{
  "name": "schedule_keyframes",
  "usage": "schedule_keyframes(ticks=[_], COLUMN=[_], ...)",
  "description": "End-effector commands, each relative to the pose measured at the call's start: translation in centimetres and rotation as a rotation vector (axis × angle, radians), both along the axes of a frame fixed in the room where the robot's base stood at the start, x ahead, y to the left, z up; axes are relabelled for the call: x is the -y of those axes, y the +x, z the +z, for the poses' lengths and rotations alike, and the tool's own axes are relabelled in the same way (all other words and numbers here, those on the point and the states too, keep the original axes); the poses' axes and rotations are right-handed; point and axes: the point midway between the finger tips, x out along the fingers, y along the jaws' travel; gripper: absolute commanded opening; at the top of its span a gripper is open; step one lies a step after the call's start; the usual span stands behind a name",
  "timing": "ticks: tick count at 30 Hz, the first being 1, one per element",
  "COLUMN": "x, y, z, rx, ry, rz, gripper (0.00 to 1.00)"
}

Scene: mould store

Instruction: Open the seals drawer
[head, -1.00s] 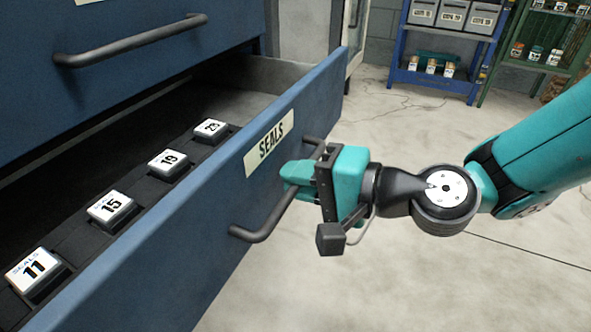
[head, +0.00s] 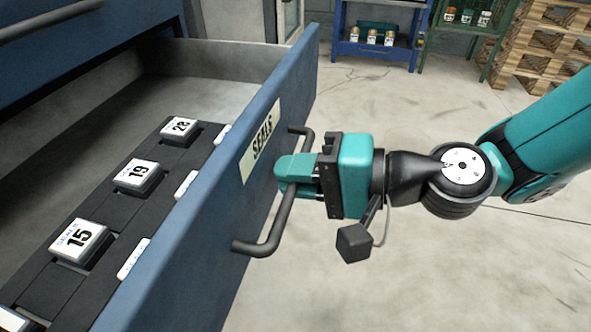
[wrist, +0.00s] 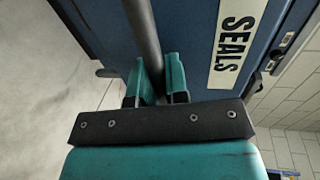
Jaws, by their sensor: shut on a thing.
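The seals drawer (head: 215,195) is blue, with a SEALS label (head: 260,138) on its front, and stands pulled well out of its cabinet. Its dark bar handle (head: 268,243) runs along the front. My gripper (head: 290,172) is shut on this handle near its middle, at the drawer's outer side. In the wrist view the two teal fingers (wrist: 161,82) sit either side of the handle bar (wrist: 142,35), and the label (wrist: 235,40) shows to their right. Inside the drawer, white-topped boxes numbered 15 (head: 80,240), 19 (head: 138,174) and 28 (head: 178,130) sit in dark rows.
Another blue drawer front with a handle (head: 45,14) is above, at the upper left. A blue shelf (head: 375,50) with jars and a stack of wooden pallets (head: 545,45) stand at the back. The concrete floor (head: 430,265) around my arm is clear.

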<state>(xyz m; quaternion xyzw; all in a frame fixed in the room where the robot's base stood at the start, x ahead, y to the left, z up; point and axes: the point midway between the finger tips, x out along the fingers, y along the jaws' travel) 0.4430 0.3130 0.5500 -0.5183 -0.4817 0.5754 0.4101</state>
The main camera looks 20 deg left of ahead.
Motion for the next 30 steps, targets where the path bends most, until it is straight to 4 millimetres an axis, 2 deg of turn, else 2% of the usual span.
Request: schedule_keyframes(ticks=[1,2,5,22,26,30], x=[0.0,0.0,0.0,0.5,2.3,5.6], y=[0.2,0.2,0.2,0.2,0.5,1.0], z=[0.0,0.0,0.0,0.2,0.6,1.5], rx=[0.003,0.003,0.002,0.0,-0.003,-0.006], ry=[0.0,0.0,0.0,-0.001,-0.002,-0.002], rz=[-0.004,-0.005,-0.005,-0.003,-0.008,-0.011], gripper=[0.0,0.17,0.39,0.39,0.39,0.39])
